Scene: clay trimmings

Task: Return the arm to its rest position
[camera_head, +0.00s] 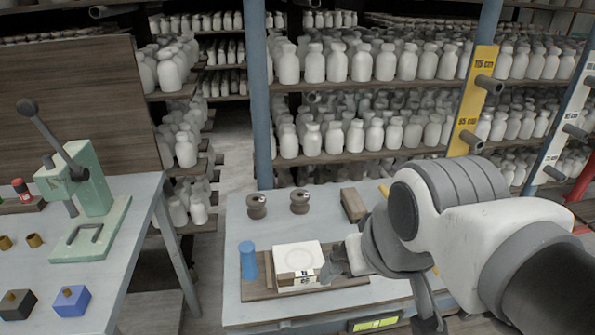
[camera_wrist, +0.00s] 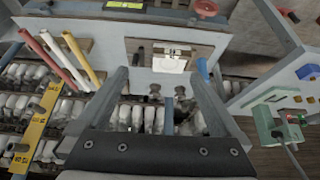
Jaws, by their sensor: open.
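My gripper (camera_head: 382,284) is at the end of my arm, which reaches in from the right over the front right of the grey work table (camera_head: 238,300). In the wrist view my gripper (camera_wrist: 157,72) has its two fingers spread apart, with nothing held between them. In the head view one finger lies in front of the right part of a wooden board (camera_head: 345,284), close to a white square block (camera_head: 297,257); I cannot tell whether they touch. The block also shows in the wrist view (camera_wrist: 170,64). My arm hides the table's right side.
Two brown spools (camera_head: 257,206) and a brown block (camera_head: 353,205) stand behind. A green press (camera_head: 92,205) stands on the left table (camera_head: 140,205). Shelves of white bottles (camera_head: 385,64) fill the back.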

